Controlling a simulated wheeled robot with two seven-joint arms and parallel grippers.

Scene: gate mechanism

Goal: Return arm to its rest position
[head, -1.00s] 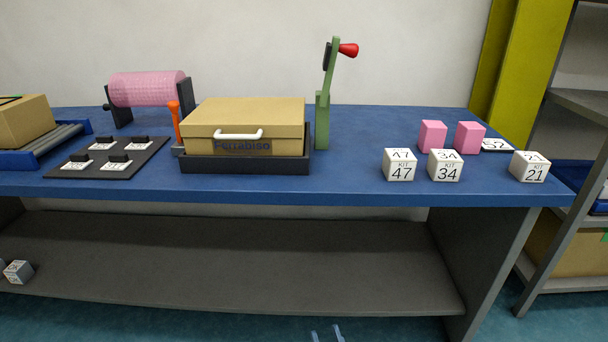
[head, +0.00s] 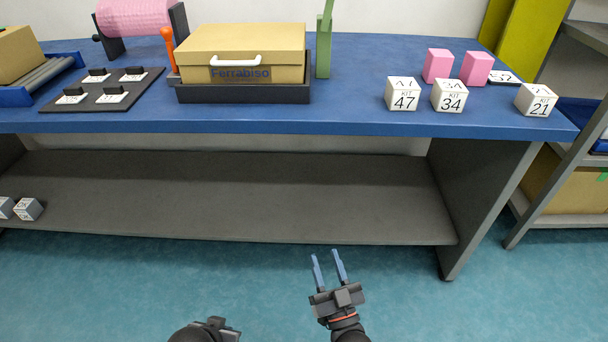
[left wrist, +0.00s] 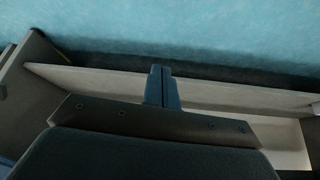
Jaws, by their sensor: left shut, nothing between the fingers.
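My right gripper (head: 328,268) is at the bottom centre of the head view, in front of the bench and over the floor. Its two blue-grey fingers are apart with nothing between them. My left arm (head: 205,331) shows only in part at the bottom edge of the head view, and its fingertips are out of that picture. In the left wrist view, the left gripper (left wrist: 161,88) has its blue fingers together with nothing between them. Neither gripper touches anything.
The blue bench (head: 360,118) carries a tan box (head: 245,50) in a black tray, a green post (head: 324,45), pink blocks (head: 438,65) and numbered white cubes (head: 403,94). A grey lower shelf (head: 240,200) runs beneath. The floor (head: 130,285) in front is clear.

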